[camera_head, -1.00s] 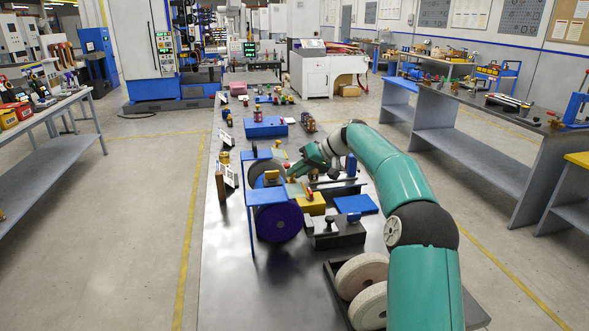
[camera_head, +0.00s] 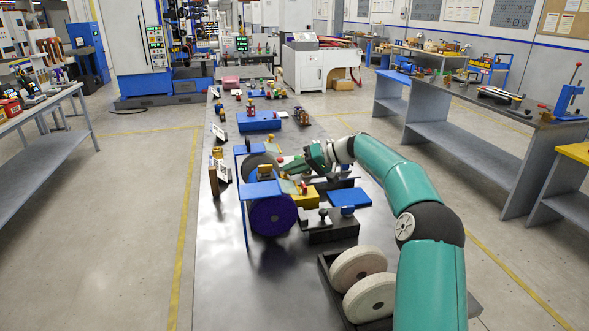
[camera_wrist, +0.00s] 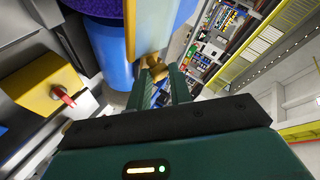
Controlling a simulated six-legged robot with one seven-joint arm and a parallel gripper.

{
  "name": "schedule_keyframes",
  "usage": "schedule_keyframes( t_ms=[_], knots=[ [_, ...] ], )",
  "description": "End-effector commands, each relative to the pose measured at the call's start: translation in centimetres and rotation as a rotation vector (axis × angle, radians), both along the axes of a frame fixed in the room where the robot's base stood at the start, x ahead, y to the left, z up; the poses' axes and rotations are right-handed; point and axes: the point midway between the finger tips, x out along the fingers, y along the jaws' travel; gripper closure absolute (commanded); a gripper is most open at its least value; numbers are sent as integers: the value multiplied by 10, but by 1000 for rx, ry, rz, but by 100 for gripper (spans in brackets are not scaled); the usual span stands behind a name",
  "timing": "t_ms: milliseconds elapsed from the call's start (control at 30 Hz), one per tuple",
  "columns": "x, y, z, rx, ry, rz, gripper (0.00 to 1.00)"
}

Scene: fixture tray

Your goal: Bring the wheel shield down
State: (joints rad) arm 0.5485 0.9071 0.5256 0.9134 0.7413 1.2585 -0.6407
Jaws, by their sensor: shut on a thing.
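A bench grinder with blue parts stands on the dark bench. It has a grey wheel (camera_head: 262,161) at the far end and a purple wheel (camera_head: 273,215) at the near end. A blue bracket (camera_head: 260,189) rises over the near wheel. The wheel shield looks like the pale, tan-edged panel (camera_wrist: 150,28) at the top of the wrist view. My gripper (camera_head: 281,165) reaches in from the right between the wheels. In the wrist view my gripper (camera_wrist: 158,82) is shut on a small brass-coloured knob (camera_wrist: 155,66). The knob's join to the shield and the shield's exact tilt are unclear.
A yellow block (camera_head: 307,197) and a black fixture (camera_head: 328,224) sit right of the grinder. A blue plate (camera_head: 349,198) lies beyond them. Two pale discs (camera_head: 362,280) stand in a dark tray at the near right. The bench's near left is bare.

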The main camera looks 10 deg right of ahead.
Motion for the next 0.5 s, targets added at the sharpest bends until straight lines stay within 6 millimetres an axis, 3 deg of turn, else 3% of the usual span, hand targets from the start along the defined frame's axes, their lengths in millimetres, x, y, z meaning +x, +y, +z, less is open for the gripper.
schedule_keyframes(
  t_ms=[33, 133, 500],
  knots=[
    [-1, -2, -3, -4, 6, 0, 78],
    [-1, -2, -3, -4, 5, 1, 59],
    [-2, -5, 1, -3, 2, 0, 59]
  ],
)
